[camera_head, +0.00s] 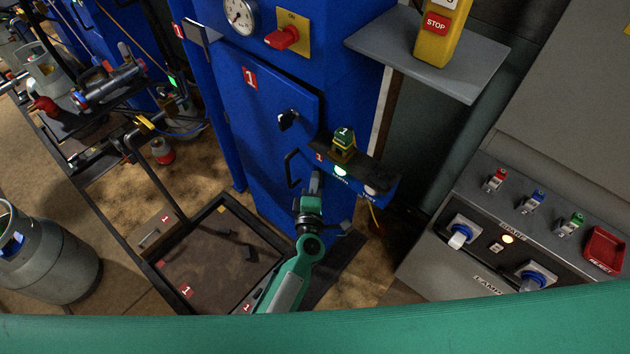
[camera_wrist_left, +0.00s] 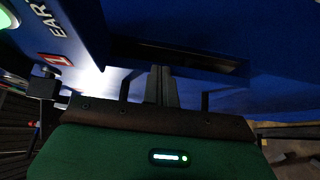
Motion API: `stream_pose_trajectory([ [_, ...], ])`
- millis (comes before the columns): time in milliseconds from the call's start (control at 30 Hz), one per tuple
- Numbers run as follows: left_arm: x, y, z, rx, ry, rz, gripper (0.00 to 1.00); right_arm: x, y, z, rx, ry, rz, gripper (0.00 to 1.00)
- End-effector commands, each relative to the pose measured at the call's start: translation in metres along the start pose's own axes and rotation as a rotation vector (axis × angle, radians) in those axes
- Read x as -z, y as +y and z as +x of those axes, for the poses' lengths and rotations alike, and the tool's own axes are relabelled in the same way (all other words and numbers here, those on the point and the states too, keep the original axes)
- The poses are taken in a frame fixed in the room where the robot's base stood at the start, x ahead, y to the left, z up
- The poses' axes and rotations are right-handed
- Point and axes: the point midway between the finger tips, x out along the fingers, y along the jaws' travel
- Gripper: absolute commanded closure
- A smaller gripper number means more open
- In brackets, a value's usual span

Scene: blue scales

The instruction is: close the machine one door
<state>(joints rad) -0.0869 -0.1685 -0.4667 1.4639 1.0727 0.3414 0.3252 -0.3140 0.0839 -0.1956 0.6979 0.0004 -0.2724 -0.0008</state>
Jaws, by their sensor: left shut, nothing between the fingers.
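Machine one is a tall blue cabinet (camera_head: 340,70) in the head view. Its blue door (camera_head: 262,112) bears a red "1" label and a dark latch knob (camera_head: 287,120). The door's upper edge looks set off from the cabinet front, but I cannot tell how far it stands open. My left gripper (camera_head: 317,178) is low at the cabinet front, right of a black bar handle (camera_head: 292,168) and below a small control shelf. In the left wrist view its fingers (camera_wrist_left: 161,86) are together and empty, close to blue panels and a dark slot (camera_wrist_left: 190,60). My right gripper is not in view.
The control shelf (camera_head: 381,186) with a lit green button juts out over my left gripper. A dark tray (camera_head: 205,270) lies low at the left. A grey shelf (camera_head: 440,62) carries the yellow stop box. A control console (camera_head: 520,225) stands at right, a gas cylinder (camera_head: 45,260) at left.

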Motion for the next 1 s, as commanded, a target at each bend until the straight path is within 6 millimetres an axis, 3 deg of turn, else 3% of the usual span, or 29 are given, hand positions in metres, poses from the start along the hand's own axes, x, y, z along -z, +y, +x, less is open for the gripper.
stream_pose_trajectory([
  [333,0.000,0.000,-0.001,0.000,0.000,0.000,1.00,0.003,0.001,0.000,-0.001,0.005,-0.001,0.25],
  [467,0.000,-0.002,-0.010,0.002,0.000,-0.001,1.00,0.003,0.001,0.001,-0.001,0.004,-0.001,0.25],
  [1000,0.000,-0.002,-0.108,0.002,0.000,0.000,1.00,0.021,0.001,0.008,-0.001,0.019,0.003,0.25],
])
